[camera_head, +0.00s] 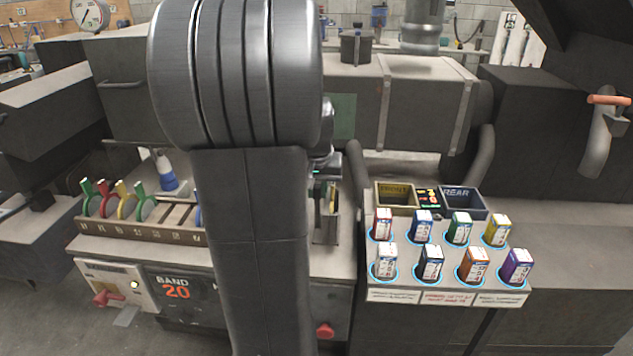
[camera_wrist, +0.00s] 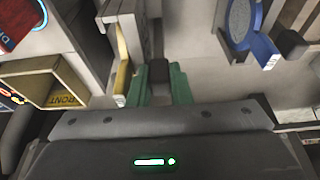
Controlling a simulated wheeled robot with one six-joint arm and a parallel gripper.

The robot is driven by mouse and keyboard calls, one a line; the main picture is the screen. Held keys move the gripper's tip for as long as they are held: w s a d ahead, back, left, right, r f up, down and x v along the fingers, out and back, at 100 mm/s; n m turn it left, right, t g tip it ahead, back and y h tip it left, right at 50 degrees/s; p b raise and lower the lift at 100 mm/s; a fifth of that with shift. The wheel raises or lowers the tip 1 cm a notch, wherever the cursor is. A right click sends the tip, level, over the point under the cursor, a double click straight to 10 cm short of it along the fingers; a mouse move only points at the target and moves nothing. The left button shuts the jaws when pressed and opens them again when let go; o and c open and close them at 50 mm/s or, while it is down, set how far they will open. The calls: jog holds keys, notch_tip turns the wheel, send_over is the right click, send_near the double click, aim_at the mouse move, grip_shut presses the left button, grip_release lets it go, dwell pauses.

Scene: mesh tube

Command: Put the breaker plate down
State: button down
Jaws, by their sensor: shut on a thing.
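My gripper (camera_wrist: 158,88) points down, with a green finger on each side, shut on a small dark piece (camera_wrist: 158,70) between them. I take this piece to be part of the breaker plate; the rest of it is hidden or too small to make out. A pale upright holder (camera_wrist: 123,35) with a yellow strip (camera_wrist: 122,78) stands just left of the fingers in the wrist view. In the head view my arm covers much of the middle. The gripper end (camera_head: 320,175) shows only partly, over a grey slotted holder (camera_head: 326,226).
A wooden rack (camera_head: 130,232) with several coloured ring-shaped pieces lies left. A blue ring (camera_wrist: 240,22) shows in the wrist view. Right are a yellow FRONT bin (camera_head: 396,212), a dark REAR bin (camera_head: 462,215) and several small boxes (camera_head: 459,228) on a panel.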

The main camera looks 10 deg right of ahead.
jog(key=shift+f, duration=1.75)
jog(key=c, duration=1.3)
grip_release()
jog(key=v, duration=1.2)
jog(key=shift+s+p, duration=0.1)
jog(key=shift+p, duration=0.2)
